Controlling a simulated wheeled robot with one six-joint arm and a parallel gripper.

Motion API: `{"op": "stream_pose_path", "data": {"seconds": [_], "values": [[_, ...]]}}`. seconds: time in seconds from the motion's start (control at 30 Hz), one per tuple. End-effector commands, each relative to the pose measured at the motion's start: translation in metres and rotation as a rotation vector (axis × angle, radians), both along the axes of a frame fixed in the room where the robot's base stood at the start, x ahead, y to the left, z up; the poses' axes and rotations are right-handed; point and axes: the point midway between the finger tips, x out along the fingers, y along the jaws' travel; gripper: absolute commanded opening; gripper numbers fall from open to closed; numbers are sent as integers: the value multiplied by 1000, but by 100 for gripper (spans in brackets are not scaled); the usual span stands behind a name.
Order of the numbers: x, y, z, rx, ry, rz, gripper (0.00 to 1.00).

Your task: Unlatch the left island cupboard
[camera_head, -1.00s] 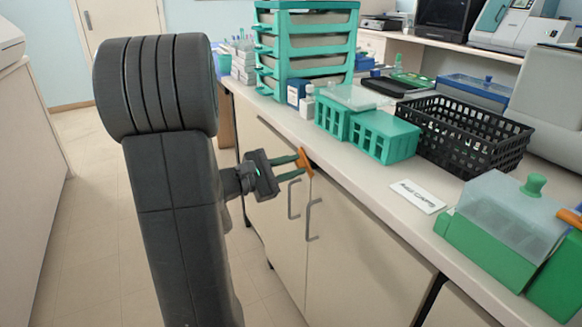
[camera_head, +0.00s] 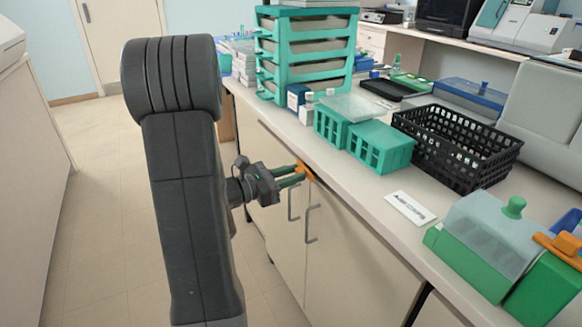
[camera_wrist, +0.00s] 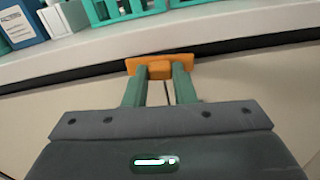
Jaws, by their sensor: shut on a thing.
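The island cupboard has two pale doors, a left one (camera_head: 272,203) and a right one (camera_head: 345,262), each with a grey bar handle near the seam between them. An orange latch (camera_head: 307,171) sits at the top of that seam, just under the worktop edge. My gripper (camera_head: 299,178) reaches it from the left, with green fingers shut on the latch. In the wrist view the fingers stand on both sides of the small knob of the orange latch (camera_wrist: 160,68). The latch bar lies nearly level across the seam there.
The worktop above holds a teal drawer tower (camera_head: 305,50), teal baskets (camera_head: 380,145), a black crate (camera_head: 455,145), a white label card (camera_head: 411,207) and a green staining box (camera_head: 485,245). The aisle floor (camera_head: 100,190) at the left is clear.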

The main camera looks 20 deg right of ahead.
Motion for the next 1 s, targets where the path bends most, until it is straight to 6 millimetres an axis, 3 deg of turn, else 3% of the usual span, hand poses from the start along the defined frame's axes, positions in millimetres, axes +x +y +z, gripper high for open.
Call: {"op": "stream_pose_path", "data": {"seconds": [0.3,0.77,0.8,0.9,1.0], "values": [[0,0,0,-8,107,0,1],[0,0,-1,-9,121,0,1],[0,0,-1,-9,121,0,28],[0,0,0,-9,121,0,45],[0,0,0,-9,120,0,45]]}}
